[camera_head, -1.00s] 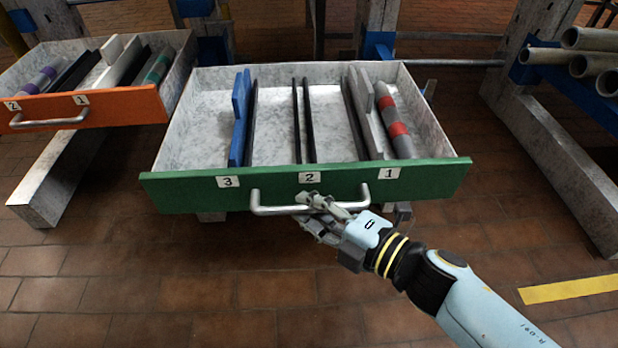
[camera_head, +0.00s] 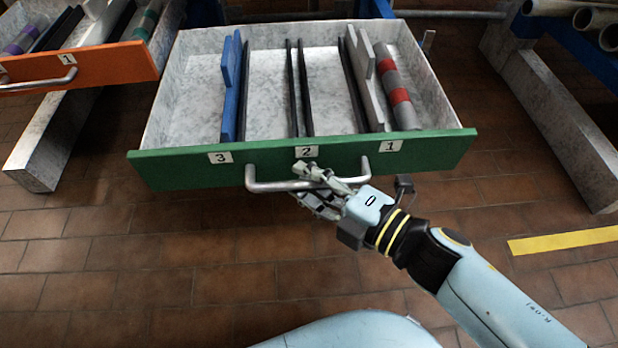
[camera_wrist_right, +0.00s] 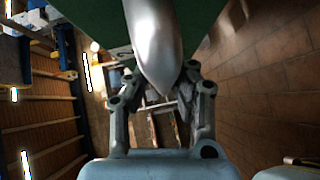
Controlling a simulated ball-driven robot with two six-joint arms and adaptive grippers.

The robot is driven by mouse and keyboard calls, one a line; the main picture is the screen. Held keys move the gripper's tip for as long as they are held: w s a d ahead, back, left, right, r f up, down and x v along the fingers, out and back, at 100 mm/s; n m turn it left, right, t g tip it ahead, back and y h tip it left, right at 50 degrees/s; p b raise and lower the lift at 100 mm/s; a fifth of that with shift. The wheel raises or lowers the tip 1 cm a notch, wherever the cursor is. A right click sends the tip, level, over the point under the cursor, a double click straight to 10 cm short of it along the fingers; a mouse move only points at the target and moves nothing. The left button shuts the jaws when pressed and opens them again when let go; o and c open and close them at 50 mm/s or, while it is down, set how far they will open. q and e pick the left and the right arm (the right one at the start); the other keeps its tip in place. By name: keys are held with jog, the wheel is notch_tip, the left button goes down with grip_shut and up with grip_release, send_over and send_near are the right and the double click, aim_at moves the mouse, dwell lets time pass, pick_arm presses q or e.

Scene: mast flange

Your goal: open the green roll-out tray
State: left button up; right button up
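The green roll-out tray (camera_head: 400,160) is out towards me in the head view, with its marbled inside showing. Its grey bar handle (camera_head: 265,186) runs across the middle of the front, below the labels 3, 2 and 1. My right gripper (camera_head: 312,180) is at the middle of this handle, its fingers around the bar. In the right wrist view, the handle (camera_wrist_right: 155,50) comes down between the two fingers (camera_wrist_right: 157,92), and they close in on it. The fingers hide part of the bar. My left gripper is not in view.
The tray holds a blue piece (camera_head: 231,85), dark dividers and a grey-and-red cylinder (camera_head: 398,92). An orange tray (camera_head: 100,72) stands out at the left. Grey pipes (camera_head: 565,8) lie at the upper right. The brick floor (camera_head: 180,270) before the tray is clear.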

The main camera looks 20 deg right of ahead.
jog(key=shift+o, duration=1.4)
jog(key=shift+f, duration=0.1)
jog(key=shift+s+d, duration=0.1)
jog(key=shift+s, duration=0.1)
jog(key=v, duration=1.1)
jog(key=shift+s+d, duration=0.2)
jog(key=shift+d, duration=0.05)
